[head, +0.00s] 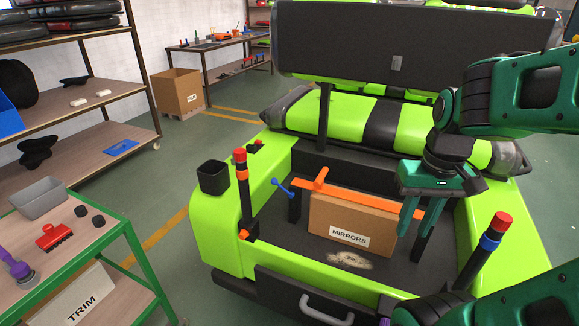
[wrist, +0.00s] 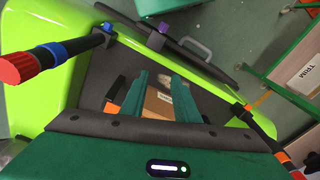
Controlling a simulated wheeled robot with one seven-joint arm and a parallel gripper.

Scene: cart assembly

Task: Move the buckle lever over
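An orange strap bar (head: 345,188) lies across the top of a cardboard box labelled MIRRORS (head: 350,222) in the cart bed. A short orange lever (head: 321,178) stands up from the bar, left of its middle. A blue lever (head: 283,188) sticks out beside the black post at the bar's left end. I cannot tell for certain which is the buckle lever. My gripper (head: 416,230) is open and empty, fingers pointing down near the bar's right end, apart from both levers. In the wrist view, the box (wrist: 157,104) shows between the open fingers (wrist: 163,82); neither lever is clear there.
Upright posts with red tops stand at the cart's left (head: 241,180) and right (head: 486,250) corners. The seat back (head: 420,45) rises behind the bed. A black bin (head: 213,177) sits on the left side. A green-framed table (head: 130,220) stands at left.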

